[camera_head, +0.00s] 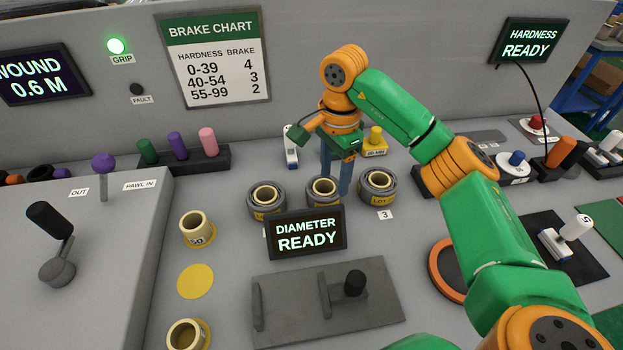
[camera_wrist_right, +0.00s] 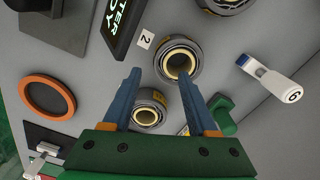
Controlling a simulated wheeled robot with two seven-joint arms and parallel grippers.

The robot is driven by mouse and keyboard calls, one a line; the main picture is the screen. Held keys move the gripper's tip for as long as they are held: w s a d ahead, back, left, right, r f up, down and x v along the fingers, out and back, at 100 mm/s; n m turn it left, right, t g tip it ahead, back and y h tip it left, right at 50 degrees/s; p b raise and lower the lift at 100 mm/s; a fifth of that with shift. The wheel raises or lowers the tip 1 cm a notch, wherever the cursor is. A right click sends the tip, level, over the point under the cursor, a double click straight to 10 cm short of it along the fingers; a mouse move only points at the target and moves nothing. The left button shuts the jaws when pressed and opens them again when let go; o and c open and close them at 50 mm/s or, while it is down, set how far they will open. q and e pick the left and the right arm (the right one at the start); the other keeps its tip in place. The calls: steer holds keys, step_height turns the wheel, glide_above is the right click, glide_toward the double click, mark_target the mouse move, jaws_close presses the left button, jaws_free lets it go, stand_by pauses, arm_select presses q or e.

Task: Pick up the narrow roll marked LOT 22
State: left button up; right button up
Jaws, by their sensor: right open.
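Three grey wrapped rolls with cream cores stand in a row on the bench: a left roll (camera_head: 266,208), a middle roll (camera_head: 318,200) and a right roll (camera_head: 378,199). The middle one looks narrowest. Their yellow labels are too small or hidden to read surely as LOT 22. My right gripper (camera_head: 335,186) is open, its blue fingers pointing down just behind and beside the middle roll. In the right wrist view, the middle roll (camera_wrist_right: 196,64), by a tag 2, lies just beyond the open fingertips (camera_wrist_right: 159,77). My left gripper is not in view.
A DIAMETER READY display (camera_head: 306,234) stands in front of the rolls, partly hiding them. A grey plate with a black knob (camera_head: 355,284) lies nearer. A white-handled tool (camera_head: 291,147) lies behind. A core marked 50 (camera_head: 195,228) stands at left.

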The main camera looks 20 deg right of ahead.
mark_target(332, 195)
steer(key=shift+s+f, duration=0.1)
steer(key=shift+f, duration=0.35)
step_height(332, 195, down, 5)
steer(key=shift+f+p, duration=0.15)
steer(key=shift+p, duration=0.8)
steer(key=shift+f, duration=0.35)
steer(key=shift+r, duration=0.1)
steer(key=c, duration=0.8)
jaws_close()
steer(key=shift+a, duration=0.1)
